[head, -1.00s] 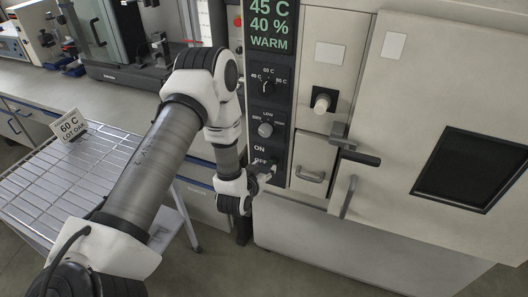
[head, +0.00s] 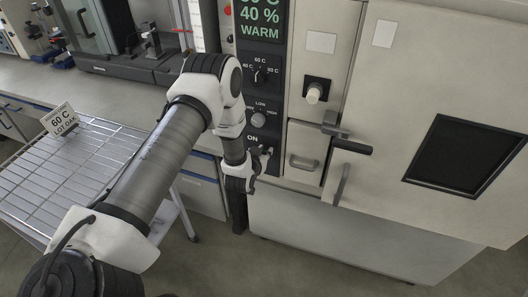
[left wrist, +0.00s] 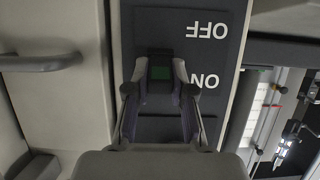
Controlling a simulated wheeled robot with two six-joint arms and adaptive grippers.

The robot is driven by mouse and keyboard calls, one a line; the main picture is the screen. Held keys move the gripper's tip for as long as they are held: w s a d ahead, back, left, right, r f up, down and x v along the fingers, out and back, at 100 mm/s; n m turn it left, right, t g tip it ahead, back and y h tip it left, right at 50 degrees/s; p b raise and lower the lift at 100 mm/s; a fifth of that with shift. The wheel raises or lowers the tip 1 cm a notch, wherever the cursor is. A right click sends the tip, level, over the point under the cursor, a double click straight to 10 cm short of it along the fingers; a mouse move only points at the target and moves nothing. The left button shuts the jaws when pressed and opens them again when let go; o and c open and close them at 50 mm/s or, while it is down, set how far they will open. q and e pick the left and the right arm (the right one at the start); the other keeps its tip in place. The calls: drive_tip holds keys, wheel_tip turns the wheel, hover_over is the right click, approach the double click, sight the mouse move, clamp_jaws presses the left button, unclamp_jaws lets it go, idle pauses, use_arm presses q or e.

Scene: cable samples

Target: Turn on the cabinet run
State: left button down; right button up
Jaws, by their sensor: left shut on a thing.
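The cabinet's dark control panel (head: 284,105) stands right of my left arm in the head view. It carries a display (head: 262,24) with "40 %" and "WARM", its top line cut off. The upper dial (head: 261,76) points up toward 60 C; a lower dial (head: 258,120) sits under it. My left gripper (head: 266,158) is at the switch beneath the ON label. My right gripper is not in view.
A wire-rack cart (head: 70,170) with a "60 C" card (head: 62,121) stands to the left. The cabinet door (head: 440,80) with a dark window and latch handle (head: 350,147) is at right. A small drawer (head: 305,150) sits beside the panel.

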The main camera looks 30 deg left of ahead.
use_arm(q)
drive_tip(key=shift+r, duration=0.25)
drive_tip(key=shift+w+f+g+p, duration=0.1)
drive_tip(key=shift+g+p, duration=0.2)
drive_tip(key=shift+g, duration=0.2)
drive_tip(key=c, duration=1)
unclamp_jaws()
drive_tip(key=v, duration=1.2)
